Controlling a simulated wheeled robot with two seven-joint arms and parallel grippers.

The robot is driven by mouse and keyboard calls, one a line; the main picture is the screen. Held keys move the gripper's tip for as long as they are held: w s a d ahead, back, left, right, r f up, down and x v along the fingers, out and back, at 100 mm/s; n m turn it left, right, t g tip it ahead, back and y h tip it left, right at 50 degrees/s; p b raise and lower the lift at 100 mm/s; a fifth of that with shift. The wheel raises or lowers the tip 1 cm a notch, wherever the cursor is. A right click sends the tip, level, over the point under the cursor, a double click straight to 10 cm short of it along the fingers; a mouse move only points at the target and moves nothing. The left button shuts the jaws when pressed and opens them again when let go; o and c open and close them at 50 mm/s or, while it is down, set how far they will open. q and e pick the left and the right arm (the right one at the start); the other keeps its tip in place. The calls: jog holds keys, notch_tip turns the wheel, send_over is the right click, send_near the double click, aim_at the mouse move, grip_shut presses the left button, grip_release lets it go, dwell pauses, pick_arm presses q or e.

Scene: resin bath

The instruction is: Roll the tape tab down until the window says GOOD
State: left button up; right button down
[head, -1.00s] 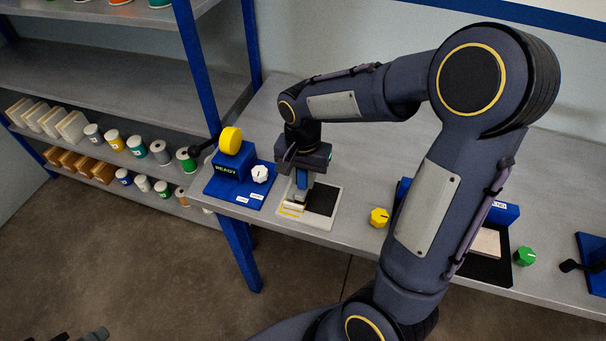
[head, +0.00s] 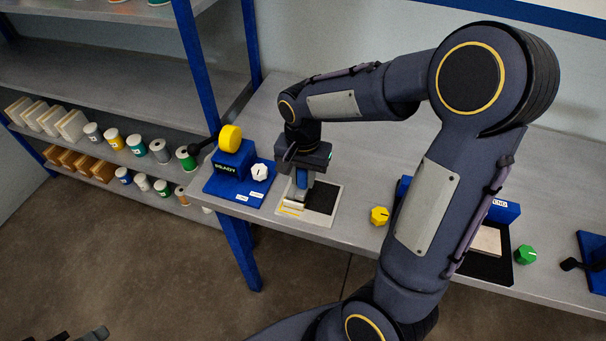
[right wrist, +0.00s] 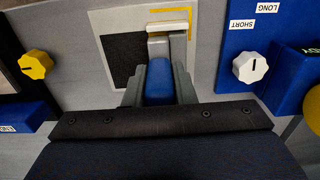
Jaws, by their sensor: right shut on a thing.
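My right gripper (right wrist: 160,92) is shut on the blue handle (right wrist: 159,80) of a small roller tool, over a pale board (right wrist: 112,20) with a black pad (right wrist: 125,55). The tool's pale head (right wrist: 160,46) touches or hovers just over the board; I cannot tell which. A cream strip (right wrist: 168,25), perhaps the tape tab, lies beyond the head inside a yellow corner mark (right wrist: 189,22). In the head view my right gripper (head: 301,193) points down at the board. A blue box (head: 230,172) left of it has a window that appears to read READY. Grey tips at the lower left (head: 96,333) may be my left gripper.
A white knob (head: 262,173) and a yellow disc (head: 230,138) sit on the blue unit beside the board. A yellow knob (head: 379,215) and a green knob (head: 525,254) stand to the right. A shelf (head: 100,70) with spools is at left. The bench behind my gripper is clear.

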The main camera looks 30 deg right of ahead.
jog(key=shift+w+a, duration=0.15)
jog(key=shift+w, duration=0.05)
jog(key=shift+w+a, duration=0.5)
jog(key=shift+w, duration=0.05)
jog(key=shift+w+a, duration=0.15)
dwell(0.7)
jog(key=shift+s+d, duration=0.75)
jog(key=shift+s, duration=0.05)
jog(key=shift+s+d, duration=0.1)
dwell(0.3)
jog(key=shift+w+a, duration=0.75)
jog(key=shift+w, duration=0.05)
jog(key=shift+w+a, duration=0.1)
